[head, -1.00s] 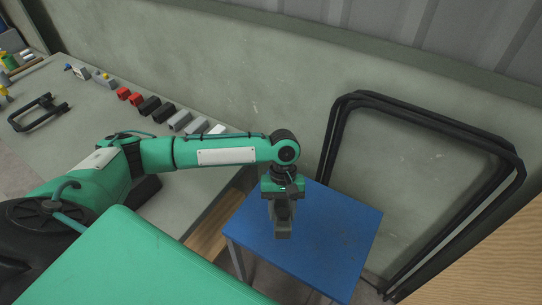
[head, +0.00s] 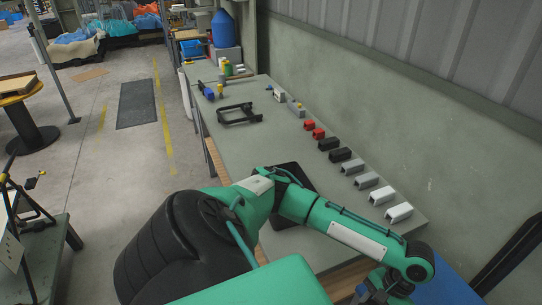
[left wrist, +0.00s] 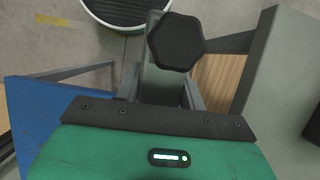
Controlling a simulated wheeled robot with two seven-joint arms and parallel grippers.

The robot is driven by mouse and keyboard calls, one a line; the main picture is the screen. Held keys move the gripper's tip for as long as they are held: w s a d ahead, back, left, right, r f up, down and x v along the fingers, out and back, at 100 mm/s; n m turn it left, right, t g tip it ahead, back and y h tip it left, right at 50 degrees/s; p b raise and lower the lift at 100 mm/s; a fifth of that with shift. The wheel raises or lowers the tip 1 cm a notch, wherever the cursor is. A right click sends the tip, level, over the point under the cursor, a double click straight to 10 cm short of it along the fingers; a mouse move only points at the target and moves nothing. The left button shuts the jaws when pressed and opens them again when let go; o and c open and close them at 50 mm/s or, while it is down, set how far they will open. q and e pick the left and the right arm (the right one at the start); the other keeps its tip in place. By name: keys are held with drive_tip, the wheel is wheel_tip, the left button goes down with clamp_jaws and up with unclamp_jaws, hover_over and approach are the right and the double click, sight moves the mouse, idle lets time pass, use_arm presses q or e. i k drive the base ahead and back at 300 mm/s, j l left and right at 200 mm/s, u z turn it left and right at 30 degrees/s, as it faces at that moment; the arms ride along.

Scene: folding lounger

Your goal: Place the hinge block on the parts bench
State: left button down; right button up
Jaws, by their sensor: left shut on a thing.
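In the left wrist view a black six-sided piece (left wrist: 176,42), which I take to be the hinge block, sits at the jaws of my left gripper (left wrist: 168,85). The gripper is shut on it. In the head view my left gripper (head: 383,291) is at the bottom edge, over or beside the blue table (head: 440,288); its fingertips and load are not clear there. The parts bench (head: 250,150) is the long grey-green top running away along the wall. My right gripper is not in view.
Along the bench's wall side stand several red, black and grey blocks (head: 345,154). A black frame (head: 238,113) lies farther back, and a dark flat thing (head: 290,178) lies partly behind my arm. Bare bench top lies between the frame and the blocks.

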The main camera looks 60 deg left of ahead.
sight(259, 150)
drive_tip(key=k+j, duration=0.15)
drive_tip(key=j, duration=0.15)
drive_tip(key=k+j+u, duration=0.1)
drive_tip(key=j, duration=0.25)
drive_tip(key=k+j, duration=0.2)
drive_tip(key=j, duration=0.15)
drive_tip(key=k+j+u, duration=0.1)
drive_tip(key=j, duration=0.2)
drive_tip(key=j+u, duration=0.1)
drive_tip(key=j, duration=0.75)
drive_tip(key=i+j, duration=0.15)
drive_tip(key=j, duration=0.65)
drive_tip(key=i+j+u, duration=0.1)
drive_tip(key=i+j, duration=0.25)
drive_tip(key=j, duration=0.2)
drive_tip(key=i+j+u, duration=0.15)
drive_tip(key=i+j, duration=0.2)
drive_tip(key=j, duration=0.2)
drive_tip(key=i, duration=0.25)
